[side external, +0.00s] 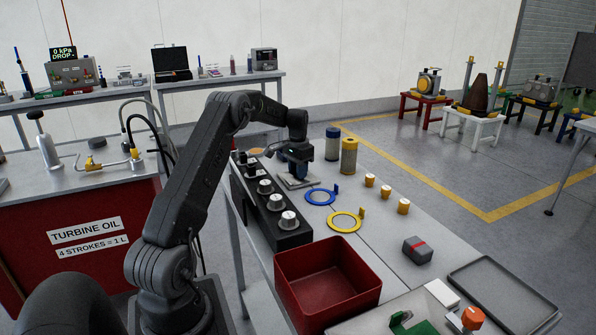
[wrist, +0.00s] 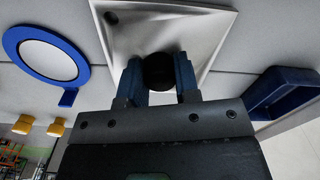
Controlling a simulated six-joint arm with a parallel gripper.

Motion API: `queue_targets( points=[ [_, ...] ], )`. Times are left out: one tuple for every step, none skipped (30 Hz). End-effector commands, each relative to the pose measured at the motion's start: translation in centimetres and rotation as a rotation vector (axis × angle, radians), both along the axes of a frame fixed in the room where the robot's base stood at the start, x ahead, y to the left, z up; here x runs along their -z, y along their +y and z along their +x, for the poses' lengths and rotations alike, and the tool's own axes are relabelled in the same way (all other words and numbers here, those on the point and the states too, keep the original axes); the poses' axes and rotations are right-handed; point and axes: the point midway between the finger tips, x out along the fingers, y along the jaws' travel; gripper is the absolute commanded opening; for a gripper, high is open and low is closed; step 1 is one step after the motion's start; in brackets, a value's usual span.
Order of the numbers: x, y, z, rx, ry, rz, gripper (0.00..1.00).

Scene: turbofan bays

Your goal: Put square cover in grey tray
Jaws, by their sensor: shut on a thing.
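The square cover is a pale metal plate (side external: 298,182) at the far part of the bench in the side view. In the wrist view the cover (wrist: 208,35) fills the top middle, with a round black knob in its centre. My gripper (side external: 294,168) is above the plate, and in the wrist view its blue fingers (wrist: 159,75) are shut on that knob from both sides. I cannot tell whether the plate touches the bench. The grey tray (side external: 503,292) lies flat and empty at the near right of the bench, well away from my gripper.
A blue ring (side external: 321,196) and a yellow ring (side external: 346,220) lie right of the cover. A black block with knobs (side external: 290,240) and a red bin (side external: 327,285) stand nearer. Small yellow pieces (side external: 386,192) and a grey box with a red band (side external: 417,250) are towards the tray.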

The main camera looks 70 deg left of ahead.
Motion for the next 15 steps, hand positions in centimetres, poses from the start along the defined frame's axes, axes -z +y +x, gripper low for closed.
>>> queue_targets(
  points=[
    [-0.09, 0.02, 0.03, 0.000, -0.002, 0.001, 0.00],
    [-0.08, 0.02, 0.03, 0.000, -0.001, 0.001, 0.00],
    [-0.01, 0.01, 0.02, 0.000, -0.001, 0.000, 0.00],
    [0.08, 0.01, 0.02, 0.000, -0.001, 0.000, 0.00],
    [0.18, 0.01, 0.02, 0.000, -0.001, 0.000, 0.00],
    [0.31, 0.01, 0.02, 0.000, -0.001, 0.000, 0.00],
    [0.33, 0.00, 0.00, 0.000, 0.000, 0.000, 0.32],
    [0.32, 0.00, 0.00, 0.000, 0.000, 0.000, 0.35],
    [0.32, 0.00, 0.00, 0.000, 0.000, 0.000, 0.39],
    [0.32, 0.00, 0.00, 0.000, 0.000, 0.000, 0.42],
    [0.32, 0.00, -0.01, 0.000, 0.000, 0.000, 0.45],
    [0.31, 0.00, -0.01, 0.000, 0.000, 0.000, 0.49],
    [0.31, 0.00, -0.01, 0.000, 0.000, 0.000, 0.52],
    [0.31, 0.00, -0.01, 0.000, 0.000, 0.000, 0.54],
    [0.31, 0.00, -0.01, 0.000, 0.000, 0.000, 0.55]
  ],
)
